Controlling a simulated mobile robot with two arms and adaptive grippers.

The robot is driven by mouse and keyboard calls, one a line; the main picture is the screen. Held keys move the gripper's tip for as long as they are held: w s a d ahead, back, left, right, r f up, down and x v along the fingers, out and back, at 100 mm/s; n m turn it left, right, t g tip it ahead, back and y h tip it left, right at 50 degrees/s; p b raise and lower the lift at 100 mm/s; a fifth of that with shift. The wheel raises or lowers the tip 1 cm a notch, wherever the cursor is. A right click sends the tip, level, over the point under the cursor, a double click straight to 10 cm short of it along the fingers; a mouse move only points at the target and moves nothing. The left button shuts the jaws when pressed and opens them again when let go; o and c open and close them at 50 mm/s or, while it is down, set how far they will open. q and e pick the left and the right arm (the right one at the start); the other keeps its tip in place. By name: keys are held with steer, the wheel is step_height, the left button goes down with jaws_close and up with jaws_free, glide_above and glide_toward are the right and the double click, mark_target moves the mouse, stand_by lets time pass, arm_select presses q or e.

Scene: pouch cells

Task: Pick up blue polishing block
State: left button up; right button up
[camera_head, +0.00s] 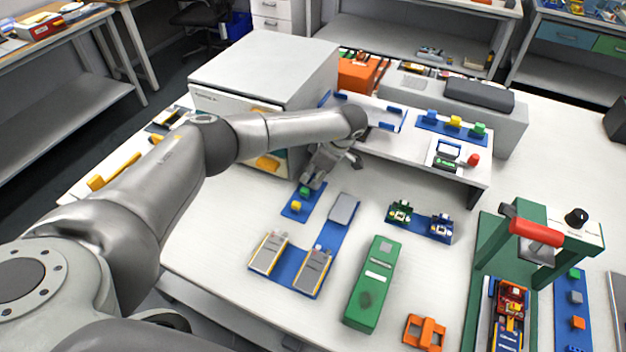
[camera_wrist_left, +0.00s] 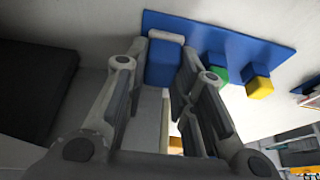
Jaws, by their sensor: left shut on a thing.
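The blue polishing block (camera_wrist_left: 162,62) sits between the two fingers of my left gripper (camera_wrist_left: 165,75) in the left wrist view. The gripper is shut on it, at the end of a blue mat (camera_wrist_left: 225,35). In the head view my left gripper (camera_head: 316,180) points down at the far end of the same mat (camera_head: 290,211), and the blue block is hidden by the fingers. A green block (camera_head: 305,191) and a yellow block (camera_head: 296,205) stand on the mat beside the gripper; they also show in the wrist view, green (camera_wrist_left: 219,73) and yellow (camera_wrist_left: 259,83).
A light grey cabinet (camera_head: 265,65) stands behind my left arm. A raised white shelf (camera_head: 420,150) lies behind and right of the gripper. A blue fixture (camera_head: 338,235) with grey pouch cells and a green device (camera_head: 371,285) lie nearer. Bare white table surrounds the mat.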

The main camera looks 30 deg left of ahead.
mark_target(314, 176)
stand_by(0.3)
arm_select(q)
steer(key=shift+w+r, duration=0.1)
steer(key=shift+r, duration=0.4)
step_height(314, 176, up, 2)
steer(key=shift+r, duration=0.15)
steer(key=s+d+r+b, duration=0.3)
steer(key=s+d+r, duration=0.3)
steer(key=s+r, duration=0.3)
steer(key=s, duration=0.3)
steer(key=shift+s+d+r+b, duration=0.25)
steer(key=shift+d+r+b, duration=0.05)
steer(key=shift+r, duration=0.05)
